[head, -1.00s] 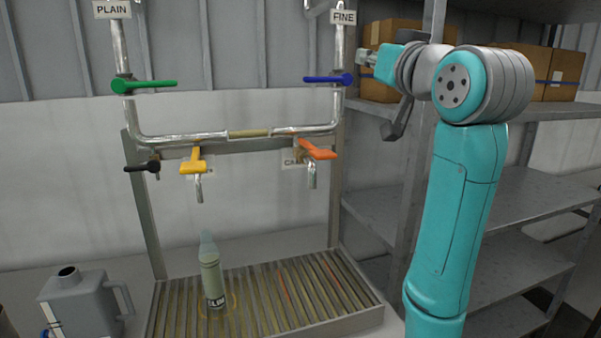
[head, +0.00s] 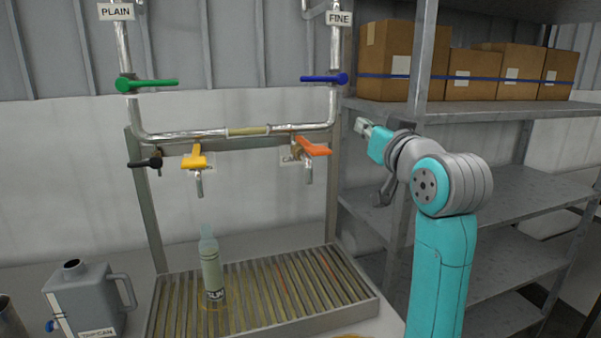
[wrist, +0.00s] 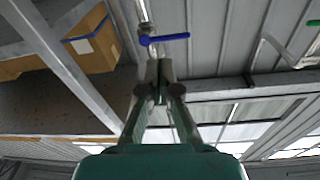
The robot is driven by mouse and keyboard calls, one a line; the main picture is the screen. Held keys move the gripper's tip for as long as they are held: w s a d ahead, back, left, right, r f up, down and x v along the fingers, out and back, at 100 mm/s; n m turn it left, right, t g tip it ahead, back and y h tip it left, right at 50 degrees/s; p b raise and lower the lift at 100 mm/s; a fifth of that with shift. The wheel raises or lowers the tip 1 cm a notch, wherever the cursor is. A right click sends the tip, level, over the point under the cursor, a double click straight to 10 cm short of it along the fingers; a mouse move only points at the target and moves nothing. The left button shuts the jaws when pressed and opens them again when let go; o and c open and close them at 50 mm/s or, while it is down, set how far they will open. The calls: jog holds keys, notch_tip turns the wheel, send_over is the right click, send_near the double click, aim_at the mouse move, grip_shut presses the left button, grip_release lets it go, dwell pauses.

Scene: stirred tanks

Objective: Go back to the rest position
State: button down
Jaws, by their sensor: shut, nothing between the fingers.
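My gripper (head: 361,126) is at the right of the pipe rack in the head view, just right of the rack's right post and below the blue valve handle (head: 324,78). It is shut and empty. In the wrist view its fingers (wrist: 158,72) meet, with the blue handle (wrist: 165,39) beyond them. My arm is bent, its elbow at the right in front of the shelves.
A bottle (head: 211,268) stands upright on the slatted drip tray (head: 345,318). A grey jug (head: 85,298) is at the left. Green (head: 150,85), yellow (head: 195,158) and orange (head: 311,146) handles sit on the pipes. Metal shelving (head: 470,108) with cardboard boxes (head: 388,60) stands close behind my arm.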

jog(key=s+d+f+m+h, duration=0.1)
jog(key=s+f, duration=0.1)
jog(key=f, duration=1.1)
jog(key=s+d+f+m+h, duration=0.1)
jog(key=s+f, duration=0.1)
jog(key=f, duration=1.1)
jog(key=s+d+f+g+h, duration=0.1)
jog(key=s+f, duration=0.6)
jog(key=f, duration=0.2)
jog(key=s+d+f+g+h, duration=0.1)
jog(key=s+f, duration=0.5)
jog(key=f, duration=0.4)
jog(key=s+d+f, duration=0.1)
jog(key=s+f, duration=0.3)
jog(key=s, duration=0.6)
jog(key=s+d+f, duration=0.1)
jog(key=s+f, duration=0.4)
jog(key=s, duration=0.4)
jog(key=s+r+g+h, duration=0.1)
jog(key=s+r, duration=0.1)
jog(key=s, duration=1.9)
jog(key=shift+r+g, duration=0.35)
jog(key=shift+g, duration=0.05)
